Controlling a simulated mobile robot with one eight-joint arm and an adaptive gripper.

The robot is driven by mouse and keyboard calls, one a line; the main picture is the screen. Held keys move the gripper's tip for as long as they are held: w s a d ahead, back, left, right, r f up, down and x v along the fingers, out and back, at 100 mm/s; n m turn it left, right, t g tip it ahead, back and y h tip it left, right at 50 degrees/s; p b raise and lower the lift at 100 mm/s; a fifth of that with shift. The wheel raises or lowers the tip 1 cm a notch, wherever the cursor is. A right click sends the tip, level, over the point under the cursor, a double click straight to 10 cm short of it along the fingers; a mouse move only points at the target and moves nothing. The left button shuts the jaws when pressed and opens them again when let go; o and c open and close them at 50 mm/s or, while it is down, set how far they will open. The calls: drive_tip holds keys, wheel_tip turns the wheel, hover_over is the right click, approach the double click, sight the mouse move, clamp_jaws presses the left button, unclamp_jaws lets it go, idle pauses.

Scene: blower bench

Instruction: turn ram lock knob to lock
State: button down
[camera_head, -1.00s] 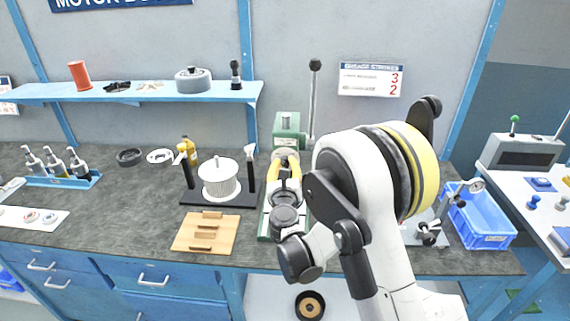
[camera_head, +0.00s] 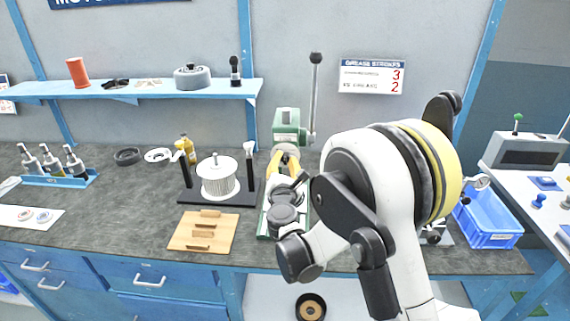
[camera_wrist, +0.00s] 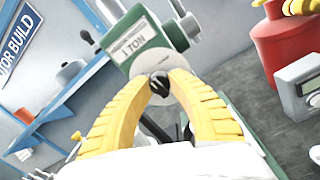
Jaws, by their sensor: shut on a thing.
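The green press (camera_wrist: 150,38), marked "1 TON", fills the upper middle of the wrist view. In the head view the press (camera_head: 288,126) stands at the back of the bench. A small black knob (camera_wrist: 159,87) sits before a pale round plate on the press front. My gripper (camera_wrist: 161,79) has its yellow fingers closed around this knob. In the head view my gripper (camera_head: 285,153) is at the press front, and the knob is hidden there. Which way the knob points is hard to tell.
The press lever (camera_head: 313,95) stands upright at the press's right. A rotor on a black stand (camera_head: 218,178) and a wooden block board (camera_head: 203,232) lie left of my arm. A blue crate (camera_head: 490,225) is at the right. A red canister (camera_wrist: 283,42) shows in the wrist view.

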drive_tip(key=m+b, duration=0.1)
drive_tip(key=m, duration=0.4)
drive_tip(key=shift+m+h+b, duration=0.35)
drive_tip(key=shift+m+h, duration=0.05)
drive_tip(key=shift+m+b, duration=0.45)
drive_tip(key=shift+m, duration=1.95)
drive_tip(key=c, duration=1.2)
unclamp_jaws()
drive_tip(key=shift+o, duration=0.2)
drive_tip(key=shift+s, duration=0.1)
drive_tip(key=s, duration=1.1)
drive_tip(key=shift+s+a+f, duration=0.2)
drive_tip(key=shift+s+f, duration=0.2)
